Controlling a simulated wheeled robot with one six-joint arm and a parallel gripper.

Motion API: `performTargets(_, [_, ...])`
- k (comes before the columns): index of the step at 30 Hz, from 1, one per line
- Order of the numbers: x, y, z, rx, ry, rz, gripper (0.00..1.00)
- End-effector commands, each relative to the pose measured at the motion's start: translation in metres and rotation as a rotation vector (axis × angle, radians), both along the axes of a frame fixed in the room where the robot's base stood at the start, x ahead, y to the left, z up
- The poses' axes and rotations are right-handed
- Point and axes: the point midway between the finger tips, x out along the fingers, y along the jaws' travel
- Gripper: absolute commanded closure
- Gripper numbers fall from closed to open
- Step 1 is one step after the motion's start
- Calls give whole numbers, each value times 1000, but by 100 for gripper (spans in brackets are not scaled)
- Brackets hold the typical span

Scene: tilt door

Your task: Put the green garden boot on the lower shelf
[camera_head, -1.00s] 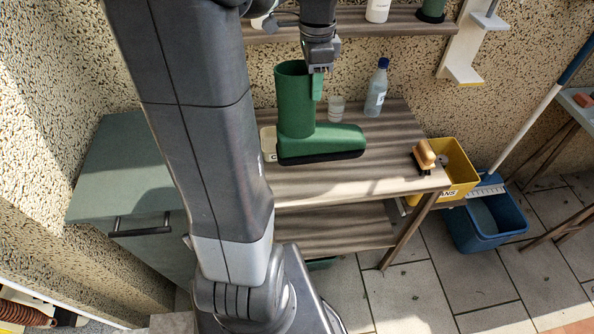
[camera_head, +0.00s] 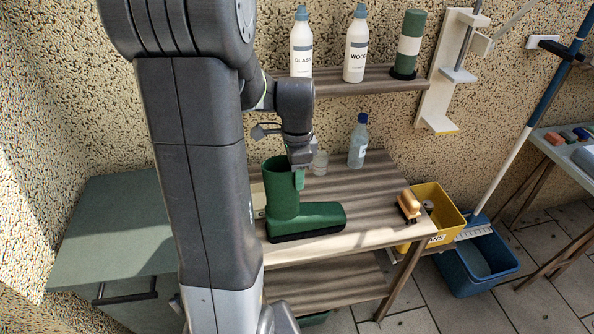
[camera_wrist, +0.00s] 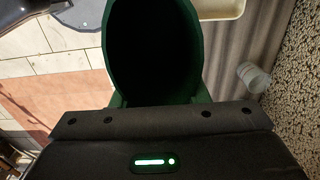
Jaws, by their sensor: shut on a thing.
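The green garden boot (camera_head: 283,205) is upright over the wooden table top in the head view, its toe pointing right. My gripper (camera_head: 300,172) is shut on the right side of the boot's top rim. In the wrist view the boot's dark opening (camera_wrist: 152,50) fills the middle, with my gripper (camera_wrist: 155,108) just below it. I cannot tell whether the sole touches the table top. The lower shelf (camera_head: 330,285) lies under the table top and looks bare in its visible part; my arm hides its left part.
Bottles line the upper shelf (camera_head: 380,84). Yellow (camera_head: 440,205) and blue (camera_head: 482,262) buckets are at right. A green cabinet (camera_head: 105,235) is at left.

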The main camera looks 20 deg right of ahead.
Motion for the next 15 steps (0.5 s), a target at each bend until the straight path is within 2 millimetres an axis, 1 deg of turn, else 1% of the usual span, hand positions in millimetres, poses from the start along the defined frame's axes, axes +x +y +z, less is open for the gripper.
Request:
performTargets(4, [0,0,0,-1,-1,0,100])
performTargets(8, [0,0,-4,-1,-1,0,100])
performTargets(9, [0,0,-4,0,0,0,55])
performTargets(12, [0,0,-4,0,0,0,37])
performTargets(15, [0,0,-3,0,0,0,37])
